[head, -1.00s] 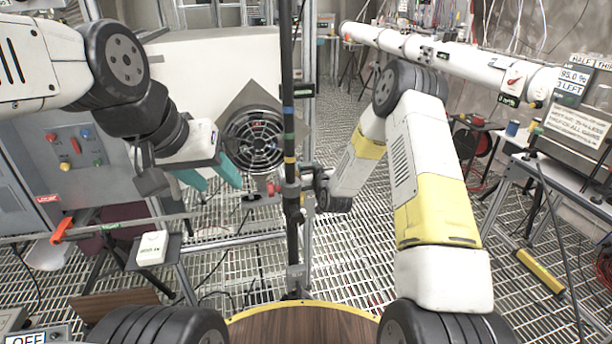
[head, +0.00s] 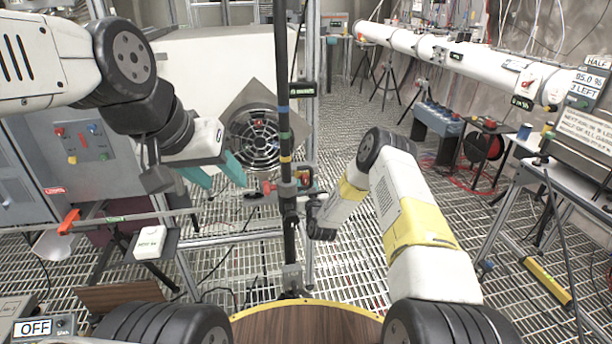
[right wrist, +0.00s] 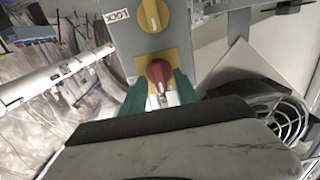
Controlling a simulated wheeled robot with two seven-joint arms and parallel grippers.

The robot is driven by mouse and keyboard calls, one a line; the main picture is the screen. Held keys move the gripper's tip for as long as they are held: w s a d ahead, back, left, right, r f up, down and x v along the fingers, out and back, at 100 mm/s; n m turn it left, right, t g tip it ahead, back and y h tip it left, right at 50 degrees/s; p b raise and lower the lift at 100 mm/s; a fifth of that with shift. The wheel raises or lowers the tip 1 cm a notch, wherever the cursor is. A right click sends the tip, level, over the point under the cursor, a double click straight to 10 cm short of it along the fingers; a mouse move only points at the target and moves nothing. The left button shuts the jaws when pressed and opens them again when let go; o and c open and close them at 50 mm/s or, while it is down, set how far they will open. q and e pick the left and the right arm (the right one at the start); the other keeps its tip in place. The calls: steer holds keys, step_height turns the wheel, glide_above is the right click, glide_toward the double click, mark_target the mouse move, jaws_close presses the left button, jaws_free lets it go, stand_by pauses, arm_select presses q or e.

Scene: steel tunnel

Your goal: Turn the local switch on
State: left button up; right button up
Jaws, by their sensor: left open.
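In the right wrist view a grey switch box carries a red knob (right wrist: 159,75) on a yellow plate. A yellow knob (right wrist: 152,15) sits above it, beside a white label (right wrist: 117,16) seeming to start with "LOC". The teal fingers of my right gripper (right wrist: 160,97) are on either side of the red knob; whether they press on it I cannot tell. In the head view my right gripper (head: 288,184) is partly hidden by the dark pole. My left gripper (head: 214,174) is open and empty, left of the round fan. Which knob is the local switch is unclear.
A dark vertical pole (head: 284,100) stands in front of the fan (head: 255,138). A grey cabinet panel (head: 85,143) with coloured knobs is at left. A small display (head: 33,327) at lower left reads "OFF".

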steer(key=shift+w, duration=0.3)
jaws_close()
